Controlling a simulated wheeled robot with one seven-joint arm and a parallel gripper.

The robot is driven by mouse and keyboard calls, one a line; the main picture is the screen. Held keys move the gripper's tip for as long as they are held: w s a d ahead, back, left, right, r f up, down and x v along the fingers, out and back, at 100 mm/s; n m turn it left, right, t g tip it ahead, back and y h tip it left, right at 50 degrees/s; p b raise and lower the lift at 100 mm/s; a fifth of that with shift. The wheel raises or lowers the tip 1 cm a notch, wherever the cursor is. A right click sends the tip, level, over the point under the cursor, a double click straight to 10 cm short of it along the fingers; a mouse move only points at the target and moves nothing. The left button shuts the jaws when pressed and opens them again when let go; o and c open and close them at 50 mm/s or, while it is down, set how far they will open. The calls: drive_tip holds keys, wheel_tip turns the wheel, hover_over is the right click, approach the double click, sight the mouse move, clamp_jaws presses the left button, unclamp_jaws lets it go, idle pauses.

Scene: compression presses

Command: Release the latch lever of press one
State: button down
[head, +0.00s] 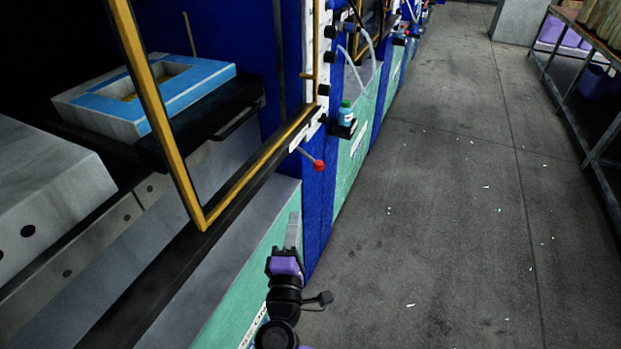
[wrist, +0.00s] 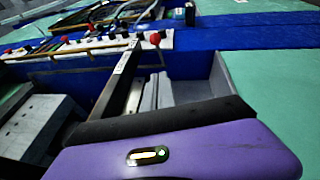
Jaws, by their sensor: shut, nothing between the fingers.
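The latch lever (head: 309,158) is a short thin grey rod with a red ball knob (head: 318,165). It sticks out from the blue front post of the near press, slanting down to the right. A red ball also shows at top centre in the wrist view (wrist: 155,38), beyond my fingers, and looks like the same knob. My gripper (head: 294,217) has grey fingers that are shut and empty. It is below and slightly left of the knob, in front of the press's green panel, with a clear gap between. My fingers also show in the wrist view (wrist: 156,92).
The yellow-framed door (head: 160,120) stands at the press opening, left of the lever. A small green-capped bottle (head: 346,114) sits on a black shelf just beyond the lever. The grey floor (head: 450,200) to the right is open. A rack (head: 590,110) stands at far right.

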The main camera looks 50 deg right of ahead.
drive_tip(key=s+d+p+x, duration=0.1)
drive_tip(key=p+x, duration=0.3)
drive_tip(key=x, duration=0.8)
drive_tip(key=shift+s+d+r, duration=0.2)
drive_tip(key=shift+s+d, duration=0.15)
drive_tip(key=shift+d, duration=0.3)
